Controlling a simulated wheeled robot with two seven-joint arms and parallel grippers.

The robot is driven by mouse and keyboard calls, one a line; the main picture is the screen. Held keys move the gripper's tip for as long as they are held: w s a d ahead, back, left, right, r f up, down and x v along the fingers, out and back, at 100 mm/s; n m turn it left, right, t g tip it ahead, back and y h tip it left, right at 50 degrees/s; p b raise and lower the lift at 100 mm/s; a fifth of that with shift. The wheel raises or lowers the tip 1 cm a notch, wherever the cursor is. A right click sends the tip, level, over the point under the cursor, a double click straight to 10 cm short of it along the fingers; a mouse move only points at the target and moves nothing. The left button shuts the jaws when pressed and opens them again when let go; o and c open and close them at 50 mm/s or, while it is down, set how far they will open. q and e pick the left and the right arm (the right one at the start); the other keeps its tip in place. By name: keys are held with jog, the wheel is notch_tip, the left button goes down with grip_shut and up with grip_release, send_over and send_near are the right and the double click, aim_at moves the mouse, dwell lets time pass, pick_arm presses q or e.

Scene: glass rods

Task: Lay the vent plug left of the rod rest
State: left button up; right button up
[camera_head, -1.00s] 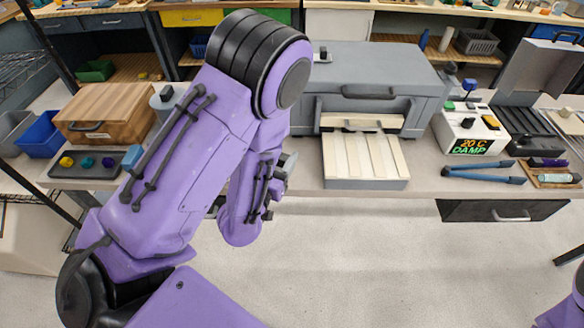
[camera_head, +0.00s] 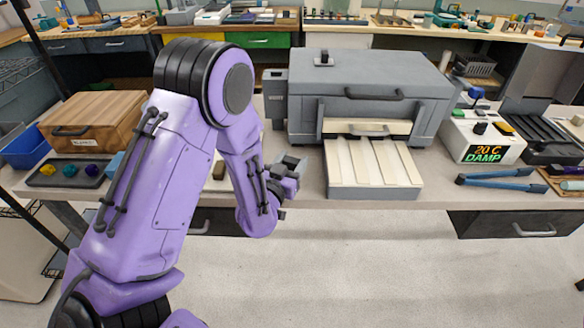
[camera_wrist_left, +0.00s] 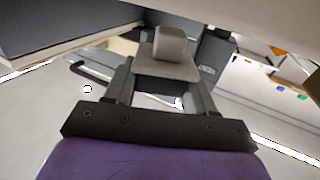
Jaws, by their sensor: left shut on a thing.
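My left gripper (camera_head: 288,178) is shut on a grey block with a raised knob, which I take to be the vent plug (camera_wrist_left: 170,47). In the left wrist view the plug sits between the two fingers of the gripper (camera_wrist_left: 164,82). In the head view the plug (camera_head: 294,162) shows small near the bench's front edge, left of a grey base with a grooved cream top (camera_head: 372,165). That base may be the rod rest; I cannot be sure. I cannot tell the plug's height above the bench. My right gripper is out of view.
A grey kiln (camera_head: 375,90) stands behind the grooved base. A wooden box (camera_head: 95,115) and a dark tray with coloured knobs (camera_head: 70,172) are at left. A display unit (camera_head: 483,135) and blue tongs (camera_head: 500,181) are at right. My left arm hides part of the bench.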

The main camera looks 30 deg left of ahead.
pick_arm(q)
notch_tip(320, 180, down, 2)
jog(key=shift+w, duration=0.1)
jog(key=o, duration=1)
jog(key=shift+f, duration=0.1)
jog(key=shift+o, duration=0.2)
